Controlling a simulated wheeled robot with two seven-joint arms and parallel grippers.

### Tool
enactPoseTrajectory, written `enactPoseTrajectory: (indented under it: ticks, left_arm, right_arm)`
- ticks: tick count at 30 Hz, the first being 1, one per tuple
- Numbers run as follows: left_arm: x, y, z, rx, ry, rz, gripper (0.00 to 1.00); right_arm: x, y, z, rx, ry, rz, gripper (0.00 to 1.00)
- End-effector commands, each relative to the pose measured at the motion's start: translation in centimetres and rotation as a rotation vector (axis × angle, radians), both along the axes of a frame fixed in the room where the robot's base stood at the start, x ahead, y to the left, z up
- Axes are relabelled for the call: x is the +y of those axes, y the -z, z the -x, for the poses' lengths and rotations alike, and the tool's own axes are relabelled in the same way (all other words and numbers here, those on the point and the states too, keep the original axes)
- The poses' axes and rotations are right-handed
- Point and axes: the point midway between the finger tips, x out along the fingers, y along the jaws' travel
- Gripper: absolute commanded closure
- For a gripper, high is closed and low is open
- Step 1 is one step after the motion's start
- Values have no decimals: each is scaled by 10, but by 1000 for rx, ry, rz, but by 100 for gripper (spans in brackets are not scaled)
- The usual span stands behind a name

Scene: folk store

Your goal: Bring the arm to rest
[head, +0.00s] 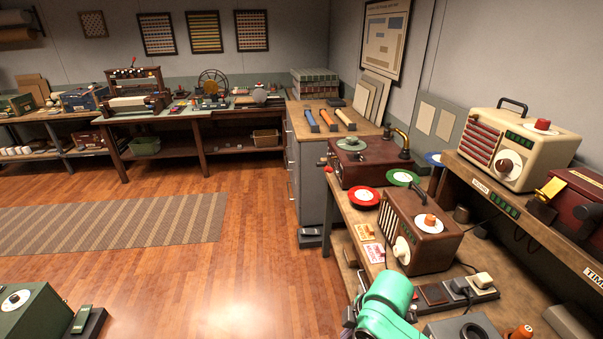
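A green arm link of mine (390,307) shows at the bottom edge, over the near end of the wooden workbench (345,225). I cannot tell from its visible part whether it touches anything. No gripper fingers of mine are clearly visible. My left arm does not show.
A brown radio (421,230) stands on the workbench just beyond my arm link, with a record player (368,162) behind it. A power strip (466,292) lies to the right. A shelf with a cream radio (518,145) is at right.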

Motion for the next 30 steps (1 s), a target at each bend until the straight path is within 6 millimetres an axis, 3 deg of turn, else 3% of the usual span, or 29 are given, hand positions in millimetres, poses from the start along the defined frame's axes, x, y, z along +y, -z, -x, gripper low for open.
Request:
enactPoseTrajectory:
  ticks: [3, 7, 14, 20, 21, 24, 30]
  left_arm:
    - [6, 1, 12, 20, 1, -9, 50]
    - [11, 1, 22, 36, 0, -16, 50]
    - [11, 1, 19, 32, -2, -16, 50]
    - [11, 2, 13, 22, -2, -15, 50]
    - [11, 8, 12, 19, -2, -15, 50]
    - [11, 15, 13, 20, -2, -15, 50]
    - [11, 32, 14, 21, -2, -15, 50]
  right_arm:
    - [13, -4, 14, -6, 181, -99, 100]
    - [-2, -8, 28, -4, 470, -179, 100]
    - [-69, -2, 67, 19, 964, -187, 100]
    - [-131, 8, 113, 25, 1302, -106, 100]
    - [-128, 30, 106, 29, 1287, -104, 100]
    - [-126, 72, 101, 41, 1280, -93, 100]
    - [-125, 168, 103, 73, 1272, -69, 100]
